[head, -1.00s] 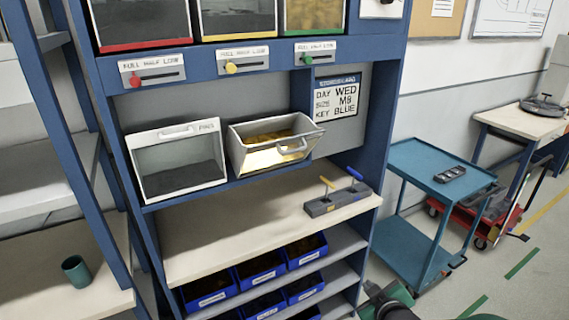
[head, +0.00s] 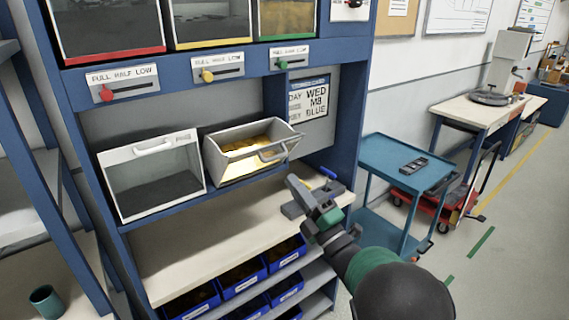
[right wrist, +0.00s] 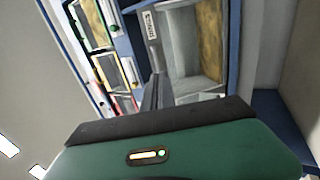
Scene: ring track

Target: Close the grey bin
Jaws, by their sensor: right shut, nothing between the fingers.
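The grey bin (head: 215,162) is tipped forward and open on the cabinet shelf, with brass-coloured parts inside and a bar handle (head: 278,149) on its front edge. A second grey bin (head: 152,210) with a dark filling sits to its left, its clear front upright and flat. My right gripper (head: 291,193) is shut and empty, below and to the right of the open bin's handle and apart from it. In the right wrist view its fingers (right wrist: 155,78) point toward the cabinet. My left gripper is out of view.
Blue bins (head: 240,277) fill the shelves below. A teal cart (head: 395,160) stands to the right. Sliders (head: 215,75) line the panel above.

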